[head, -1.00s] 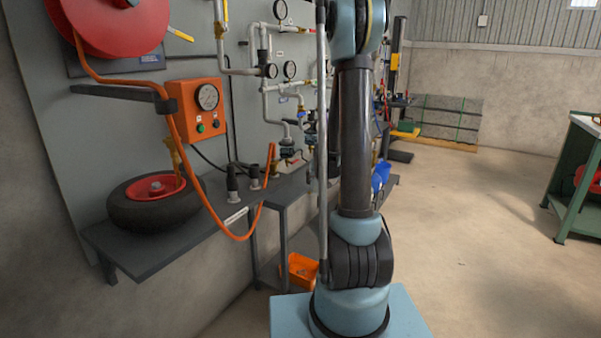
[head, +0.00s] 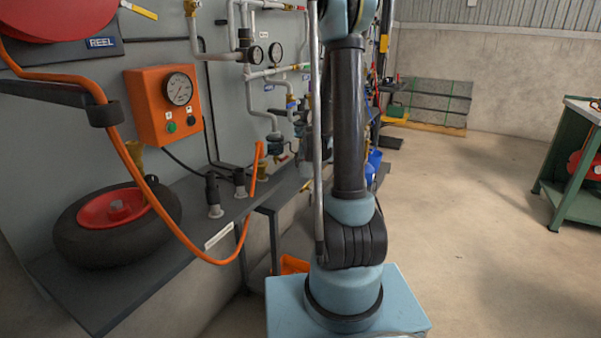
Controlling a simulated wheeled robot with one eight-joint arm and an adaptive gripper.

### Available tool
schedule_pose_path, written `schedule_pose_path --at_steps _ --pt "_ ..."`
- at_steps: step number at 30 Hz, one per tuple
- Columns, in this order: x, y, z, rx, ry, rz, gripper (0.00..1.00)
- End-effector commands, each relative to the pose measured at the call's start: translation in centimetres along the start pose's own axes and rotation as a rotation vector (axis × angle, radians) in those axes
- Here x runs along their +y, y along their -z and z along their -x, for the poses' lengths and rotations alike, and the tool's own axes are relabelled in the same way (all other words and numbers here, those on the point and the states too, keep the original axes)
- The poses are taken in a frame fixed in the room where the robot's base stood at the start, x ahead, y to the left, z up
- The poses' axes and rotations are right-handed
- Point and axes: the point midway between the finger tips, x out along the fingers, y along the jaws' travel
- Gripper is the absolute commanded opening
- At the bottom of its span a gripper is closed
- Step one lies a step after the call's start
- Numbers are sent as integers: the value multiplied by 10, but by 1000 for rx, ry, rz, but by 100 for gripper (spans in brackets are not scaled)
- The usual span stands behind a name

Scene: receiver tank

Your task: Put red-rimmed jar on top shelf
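I cannot make out a red-rimmed jar in the head view. No shelf that I can name as the top shelf shows clearly. A dark grey wall shelf (head: 110,297) runs along the left and bears a black wheel with a red hub (head: 112,208). My arm stands upright in the middle of the view and hides part of the wall behind it. My gripper is outside the picture, so its state does not show.
An orange gauge box (head: 163,104), a red hose reel (head: 60,18) and an orange hose (head: 130,165) hang at left. An orange bin (head: 293,265) sits low beside my base. A green workbench (head: 572,165) stands at right. The concrete floor (head: 465,240) between is clear.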

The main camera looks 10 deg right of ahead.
Motion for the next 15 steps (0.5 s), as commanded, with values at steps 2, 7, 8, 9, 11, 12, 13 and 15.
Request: schedule_pose_path --at_steps 2,7,8,9,11,12,13,15 --pt "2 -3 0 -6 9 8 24" --pt "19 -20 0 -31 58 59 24" --pt "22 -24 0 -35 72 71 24" --pt "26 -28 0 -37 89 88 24" --pt "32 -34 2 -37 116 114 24" --pt "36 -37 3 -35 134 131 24" --pt "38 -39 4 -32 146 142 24" --pt "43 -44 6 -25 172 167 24"
